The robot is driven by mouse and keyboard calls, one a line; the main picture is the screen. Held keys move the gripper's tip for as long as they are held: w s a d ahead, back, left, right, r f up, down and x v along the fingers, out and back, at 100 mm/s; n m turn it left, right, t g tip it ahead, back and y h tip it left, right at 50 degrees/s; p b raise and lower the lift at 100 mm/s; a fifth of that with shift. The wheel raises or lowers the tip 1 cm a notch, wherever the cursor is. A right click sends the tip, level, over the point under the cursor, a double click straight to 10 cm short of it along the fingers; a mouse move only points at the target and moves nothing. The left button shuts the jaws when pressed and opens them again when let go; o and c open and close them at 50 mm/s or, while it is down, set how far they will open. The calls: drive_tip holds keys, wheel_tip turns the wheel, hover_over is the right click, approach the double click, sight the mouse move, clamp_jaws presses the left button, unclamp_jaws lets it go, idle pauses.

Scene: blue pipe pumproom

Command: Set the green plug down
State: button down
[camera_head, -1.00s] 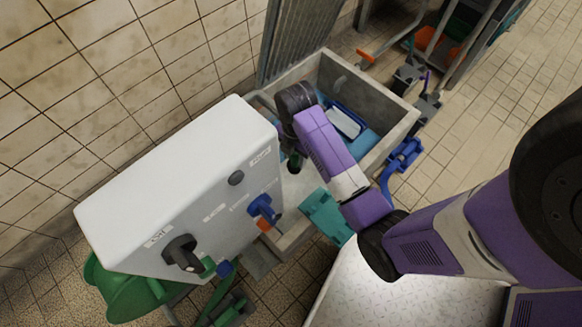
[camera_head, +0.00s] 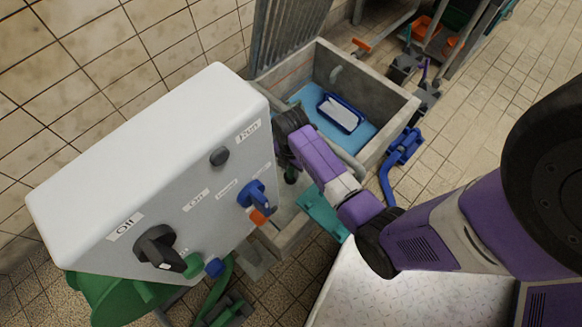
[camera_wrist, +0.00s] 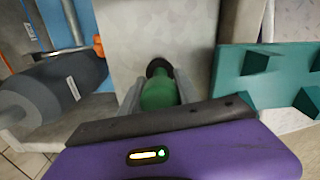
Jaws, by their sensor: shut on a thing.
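The green plug (camera_wrist: 158,94) is in the wrist view, between the two grey fingers of my gripper (camera_wrist: 157,88), which is shut on it. Its dark round end points away from me, toward a pale grey concrete surface (camera_wrist: 150,25). I cannot tell whether it touches that surface. In the head view my gripper (camera_head: 290,172) is small and dark, between the white control box and the concrete basin, and the plug there is too small to make out clearly.
A white control box (camera_head: 140,150) with knobs stands left. The concrete basin (camera_head: 385,125) holds a blue-rimmed tray (camera_head: 341,112). A teal pegged piece (camera_wrist: 262,75) lies right of the plug and a grey cylinder (camera_wrist: 50,88) left. Blue pipework (camera_head: 402,150) stands right of the basin.

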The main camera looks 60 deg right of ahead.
drive_tip(key=c, duration=0.9)
unclamp_jaws()
